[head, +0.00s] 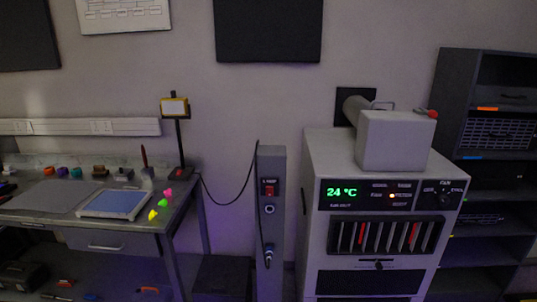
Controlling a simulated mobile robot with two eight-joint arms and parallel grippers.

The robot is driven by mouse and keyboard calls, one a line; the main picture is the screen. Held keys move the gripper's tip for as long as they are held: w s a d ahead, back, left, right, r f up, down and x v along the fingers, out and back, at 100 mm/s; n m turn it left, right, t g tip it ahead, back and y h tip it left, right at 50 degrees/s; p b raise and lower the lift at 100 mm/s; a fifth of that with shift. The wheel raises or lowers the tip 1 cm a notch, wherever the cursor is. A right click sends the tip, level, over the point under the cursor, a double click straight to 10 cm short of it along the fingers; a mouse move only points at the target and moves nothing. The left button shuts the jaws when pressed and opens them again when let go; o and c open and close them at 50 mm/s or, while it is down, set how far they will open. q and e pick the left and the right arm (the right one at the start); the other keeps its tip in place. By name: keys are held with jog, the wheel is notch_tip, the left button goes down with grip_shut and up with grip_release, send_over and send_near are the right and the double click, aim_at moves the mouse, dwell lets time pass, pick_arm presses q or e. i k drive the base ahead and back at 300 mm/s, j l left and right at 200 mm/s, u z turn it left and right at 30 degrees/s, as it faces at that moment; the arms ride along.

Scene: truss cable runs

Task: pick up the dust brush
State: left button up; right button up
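I cannot pick out the dust brush for certain. A small brown item (99,171) sits near the back of the workbench (125,242) at the left and could be a brush, but it is too small to tell. To its right a dark red, upright, pointed item (144,156) stands in or behind a small grey block (147,172). A grey item with a dark top (123,175) lies between them. Neither of my grippers shows in the head view.
The bench holds a blue-white tablet-like panel (114,204), several yellow and pink pieces, and a lamp (175,107). A grey post (271,225) with a cable stands right of it. A white cabinet (385,200) reads 24 °C. A dark shelf (490,160) stands far right.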

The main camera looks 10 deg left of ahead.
aim_at(99, 170)
jog(key=i+j, duration=0.15)
jog(key=j, duration=0.2)
jog(key=i+j, duration=0.15)
jog(key=j, duration=0.2)
jog(key=i+j, duration=0.2)
jog(key=j, duration=0.15)
jog(key=i+j, duration=0.1)
jog(key=j, duration=0.25)
jog(key=i+j, duration=0.1)
jog(key=j, duration=0.25)
jog(key=i+j, duration=0.1)
jog(key=j, duration=0.25)
jog(key=i+j, duration=0.1)
jog(key=j, duration=0.6)
jog(key=j+z, duration=0.1)
jog(key=j, duration=0.6)
jog(key=i+j, duration=0.1)
jog(key=j, duration=0.65)
